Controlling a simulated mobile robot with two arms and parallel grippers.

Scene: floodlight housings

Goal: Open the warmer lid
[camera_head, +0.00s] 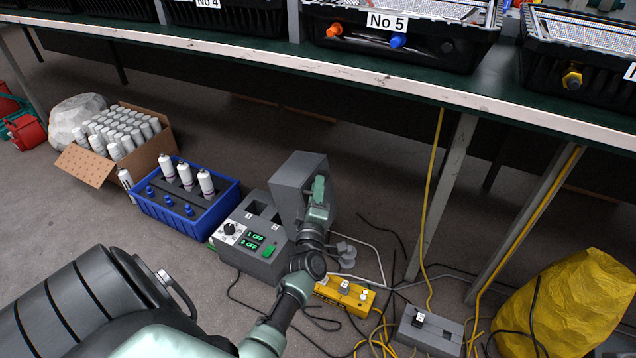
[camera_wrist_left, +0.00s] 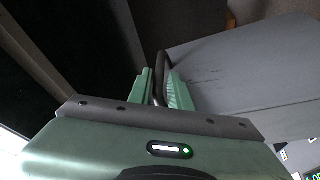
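The warmer (camera_head: 240,262) is a grey box on the floor with a knob, green displays and two openings marked 1 and 2. Its grey lid (camera_head: 290,190) stands raised, roughly upright, at the back right of the box, and both openings show. My left gripper (camera_head: 319,188) is at the lid's right side. In the left wrist view its green fingers (camera_wrist_left: 160,88) close around the dark bar handle (camera_wrist_left: 161,64), beside the lid's grey face (camera_wrist_left: 235,65). The exact finger contact is partly hidden. My right gripper is not in view.
A blue crate (camera_head: 190,229) with white bottles stands left of the warmer, and a cardboard box (camera_head: 82,166) of white cans beyond it. A yellow power strip (camera_head: 345,295), a grey box (camera_head: 430,333) and loose cables lie at right. A bench edge (camera_head: 330,70) runs behind.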

